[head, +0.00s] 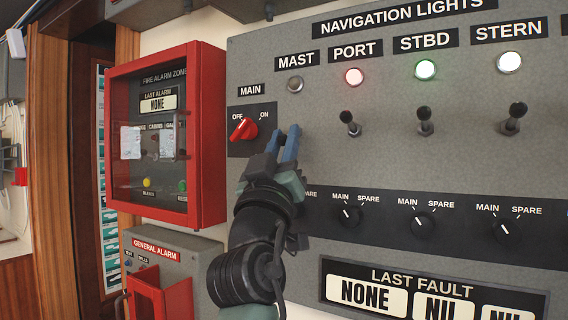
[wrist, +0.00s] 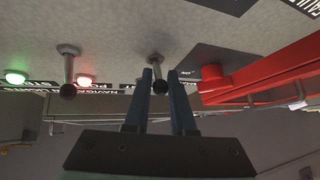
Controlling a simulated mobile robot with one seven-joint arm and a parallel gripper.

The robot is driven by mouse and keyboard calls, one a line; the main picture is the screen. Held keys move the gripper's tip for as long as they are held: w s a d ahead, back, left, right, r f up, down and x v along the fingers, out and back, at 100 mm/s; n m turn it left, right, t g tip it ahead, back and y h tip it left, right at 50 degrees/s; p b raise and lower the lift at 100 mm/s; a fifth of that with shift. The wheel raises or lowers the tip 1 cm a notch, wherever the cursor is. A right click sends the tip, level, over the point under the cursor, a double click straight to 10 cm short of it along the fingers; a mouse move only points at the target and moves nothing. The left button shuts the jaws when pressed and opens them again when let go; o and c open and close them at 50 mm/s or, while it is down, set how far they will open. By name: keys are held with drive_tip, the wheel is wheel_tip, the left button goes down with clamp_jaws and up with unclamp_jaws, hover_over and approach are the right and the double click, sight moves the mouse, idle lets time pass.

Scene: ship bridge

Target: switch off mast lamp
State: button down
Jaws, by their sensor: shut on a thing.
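The mast lamp (head: 295,84) under the MAST label is grey and unlit in the head view. My gripper (head: 284,140) is at the panel below it, its blue fingers hiding the mast switch there. In the wrist view the mast switch (wrist: 158,86), a lever with a black ball knob, stands between the fingertips of my gripper (wrist: 162,78), close to the left finger. My gripper is shut on this lever.
The port lamp (head: 354,76) is lit red, the starboard lamp (head: 426,69) green and the stern lamp (head: 508,62) white. The port lever (head: 349,122) stands just right of my gripper. The red main knob (head: 244,129) and red fire alarm box (head: 208,140) are left.

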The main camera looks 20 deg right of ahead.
drive_tip(key=shift+f+b, duration=0.1)
drive_tip(key=shift+b, duration=0.25)
drive_tip(key=c, duration=0.8)
unclamp_jaws()
drive_tip(key=shift+o, duration=0.2)
drive_tip(key=shift+f, duration=0.1)
drive_tip(key=b+v, duration=0.2)
drive_tip(key=v, duration=1.1)
drive_tip(key=shift+b, duration=0.4)
drive_tip(key=shift+w+d, duration=0.1)
drive_tip(key=s+a+r+n+t+y, duration=0.3)
drive_tip(key=s+a+t+y, duration=0.3)
drive_tip(key=s+a+y, duration=0.8)
wheel_tip(320, 180, up, 14)
drive_tip(key=p, duration=1.3)
drive_tip(key=shift+f+p, duration=0.25)
drive_tip(key=shift+p, duration=0.05)
